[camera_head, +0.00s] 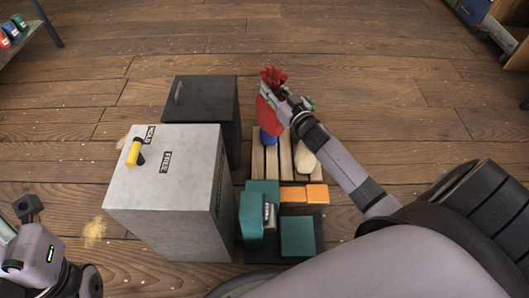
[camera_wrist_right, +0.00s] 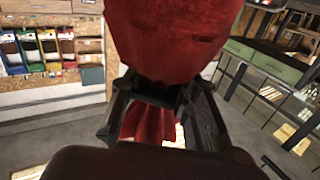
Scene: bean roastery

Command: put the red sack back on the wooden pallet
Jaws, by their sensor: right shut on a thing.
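My right gripper (camera_head: 284,106) is shut on the red sack (camera_head: 269,112) and holds it over the far end of the wooden pallet (camera_head: 257,162). In the right wrist view the sack (camera_wrist_right: 165,40) fills the upper middle, with its gathered red cloth between the fingers (camera_wrist_right: 160,95). The slatted pallet lies on the floor below and is partly hidden by my arm and the sack. A blue sack (camera_head: 268,138) and a cream sack (camera_head: 304,158) are on it. A bit of green shows behind the gripper. My left arm is at the lower left, and its fingertips are not clearly seen.
A grey cabinet (camera_head: 165,195) with a yellow-handled control and a dark box (camera_head: 203,100) stand left of the pallet. Teal blocks (camera_head: 298,236) and orange blocks (camera_head: 317,194) sit at its near end. Open plank floor (camera_head: 400,60) lies beyond and right.

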